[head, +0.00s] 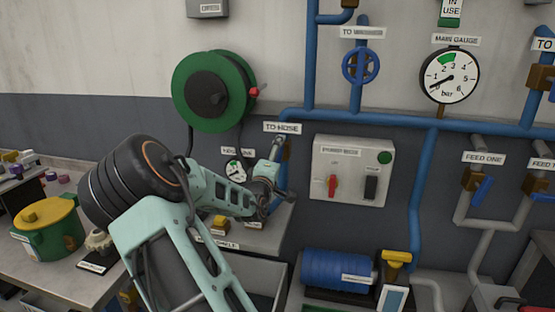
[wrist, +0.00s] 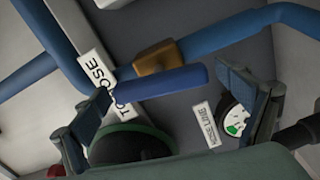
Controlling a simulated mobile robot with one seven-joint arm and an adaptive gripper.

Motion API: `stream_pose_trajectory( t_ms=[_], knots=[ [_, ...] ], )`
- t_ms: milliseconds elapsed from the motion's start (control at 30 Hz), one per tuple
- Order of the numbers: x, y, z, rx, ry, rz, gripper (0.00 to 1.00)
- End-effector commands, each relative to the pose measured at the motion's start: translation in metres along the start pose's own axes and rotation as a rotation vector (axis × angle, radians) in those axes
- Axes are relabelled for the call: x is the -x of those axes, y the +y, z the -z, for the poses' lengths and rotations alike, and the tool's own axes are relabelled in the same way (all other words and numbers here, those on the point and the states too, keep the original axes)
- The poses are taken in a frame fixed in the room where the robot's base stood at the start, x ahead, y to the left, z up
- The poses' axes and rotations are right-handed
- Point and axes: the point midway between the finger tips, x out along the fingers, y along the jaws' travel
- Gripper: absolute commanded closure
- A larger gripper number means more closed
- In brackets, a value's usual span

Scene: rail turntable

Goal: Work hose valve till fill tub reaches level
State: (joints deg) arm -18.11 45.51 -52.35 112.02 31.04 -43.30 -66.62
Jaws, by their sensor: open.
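The hose valve sits under the TO HOSE label (head: 283,128). In the wrist view it shows a brass body (wrist: 158,57) and a blue lever (wrist: 165,82). My gripper (head: 272,183) is open at the valve and partly hides it in the head view. In the wrist view the lever lies across the gap between the spread fingers of my gripper (wrist: 164,88); contact cannot be told.
A green hose reel (head: 214,91) hangs at upper left. A switch panel (head: 352,170) is right of the valve. The main gauge (head: 449,75), blue handwheel (head: 361,65) and feed one valve (head: 482,190) are further right. A green pot (head: 48,233) stands on the left bench.

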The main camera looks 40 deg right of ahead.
Motion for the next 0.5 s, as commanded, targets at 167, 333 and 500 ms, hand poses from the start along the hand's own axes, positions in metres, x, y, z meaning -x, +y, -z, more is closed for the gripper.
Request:
stream_pose_trajectory(
  t_ms=[167,333,500],
  knots=[
    [0.005,0.0,0.001,0.0,0.001,0.001,0.07],
    [0.028,0.0,0.001,-0.001,0.001,0.002,0.07],
    [0.062,-0.001,0.001,-0.001,0.002,0.002,0.07]
  ],
)
